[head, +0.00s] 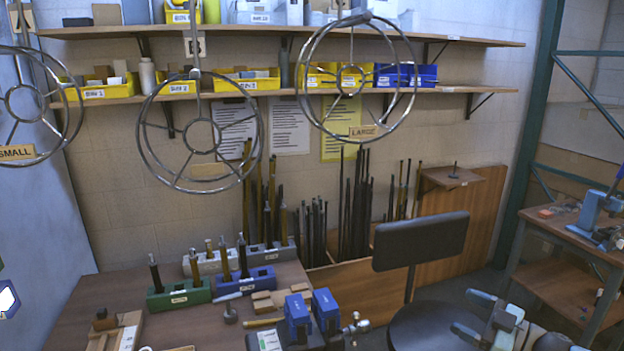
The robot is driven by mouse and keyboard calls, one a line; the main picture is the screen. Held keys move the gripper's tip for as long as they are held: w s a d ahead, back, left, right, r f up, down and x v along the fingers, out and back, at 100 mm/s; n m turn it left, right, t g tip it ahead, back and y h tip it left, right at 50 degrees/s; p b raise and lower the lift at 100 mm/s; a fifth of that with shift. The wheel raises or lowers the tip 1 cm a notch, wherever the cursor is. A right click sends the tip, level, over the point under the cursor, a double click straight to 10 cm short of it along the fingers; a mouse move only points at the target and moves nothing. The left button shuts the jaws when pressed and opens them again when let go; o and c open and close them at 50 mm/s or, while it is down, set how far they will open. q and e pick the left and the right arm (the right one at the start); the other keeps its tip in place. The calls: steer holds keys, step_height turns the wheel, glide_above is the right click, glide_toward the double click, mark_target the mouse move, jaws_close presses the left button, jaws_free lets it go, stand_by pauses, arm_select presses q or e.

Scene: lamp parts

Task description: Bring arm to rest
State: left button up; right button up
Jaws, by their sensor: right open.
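My right gripper (475,316) is in the lower right corner, open, with nothing seen between its fingers. It is in front of the black chair, to the right of the workbench and apart from it. My left gripper does not show. Lamp parts are in view: three wire rings hang on rods, a small one (64,118) at the left edge, a middle one (193,187), and a large one (405,108) at upper centre. Dark posts stand in a green holder (180,298) and a blue holder (259,283) on the workbench.
The workbench (85,300) has blue clamps (326,307) near its right end. A black chair (422,241) stands beside it. Bundles of rods stand in a wooden bin (345,280). A side table (566,228) is at right. Shelves with yellow bins (103,91) line the wall.

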steer(key=s+d+f+m+g+h, duration=0.1)
steer(key=s+d+f+h, duration=0.25)
steer(key=s+f, duration=0.55)
steer(key=s+d+f+m+g+h, duration=0.1)
steer(key=s+d+f+h, duration=0.25)
steer(key=s+f, duration=0.5)
steer(key=s+d+f+m+g+h, duration=0.1)
steer(key=s+d+f+h, duration=0.2)
steer(key=s+f+h, duration=0.55)
steer(key=s+a+m+t+y, duration=0.15)
steer(key=a+m, duration=0.25)
steer(key=a, duration=0.7)
steer(key=s+a+m+y, duration=0.2)
steer(key=a+m+y, duration=0.15)
steer(key=a, duration=0.85)
steer(key=shift+m+t, duration=0.25)
steer(key=shift+m, duration=0.3)
steer(key=r+p, duration=0.4)
steer(key=p, duration=0.1)
steer(key=shift+s+d+r, duration=0.1)
steer(key=shift+s+r, duration=0.15)
steer(key=shift+r, duration=0.1)
steer(key=shift+o, duration=0.5)
